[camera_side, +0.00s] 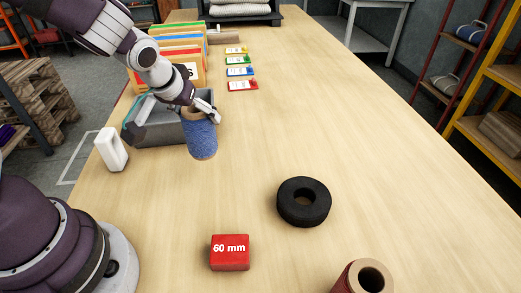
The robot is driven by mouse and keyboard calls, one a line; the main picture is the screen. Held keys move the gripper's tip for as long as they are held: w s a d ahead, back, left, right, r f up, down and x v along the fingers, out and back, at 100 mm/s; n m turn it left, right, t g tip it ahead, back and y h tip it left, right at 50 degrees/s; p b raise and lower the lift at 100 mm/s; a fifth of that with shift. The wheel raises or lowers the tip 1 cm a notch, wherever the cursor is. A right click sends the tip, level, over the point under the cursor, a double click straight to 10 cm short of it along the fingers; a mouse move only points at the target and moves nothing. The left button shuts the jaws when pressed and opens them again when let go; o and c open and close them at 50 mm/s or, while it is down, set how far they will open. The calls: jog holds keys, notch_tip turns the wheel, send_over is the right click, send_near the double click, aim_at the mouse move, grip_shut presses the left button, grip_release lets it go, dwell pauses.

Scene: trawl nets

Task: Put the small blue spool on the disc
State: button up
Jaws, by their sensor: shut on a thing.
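A spool (201,138) wound with blue, with a brown core end on top, is held roughly upright by my gripper (200,110). The gripper is shut on its upper end, in front of a grey bin. I cannot tell whether the spool's bottom is clear of the table. A black disc (288,210) with a round hole in its middle lies flat on the table, to the right of and nearer than the spool. Nothing lies on it.
A red block marked 60 mm (230,253) and a dark red spool (347,280) stand near the front. The grey bin (160,131), a white jug (111,149), upright folders (178,50) and several coloured tags (240,72) are further back. The table's right side is clear.

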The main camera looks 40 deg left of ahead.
jog(key=w+d+r+m+h, duration=0.2)
jog(key=d+r+m, duration=0.15)
jog(key=d, duration=0.65)
jog(key=w+d+r+m+h, duration=0.2)
jog(key=d+m, duration=0.2)
jog(key=d, duration=0.6)
jog(key=shift+m, duration=0.25)
jog(key=f, duration=0.5)
jog(key=d+f, duration=0.1)
jog(key=f, duration=0.1)
jog(key=shift+d+f, duration=0.1)
jog(key=shift+f, duration=0.05)
jog(key=shift+f, duration=0.15)
jog(key=o, duration=1.2)
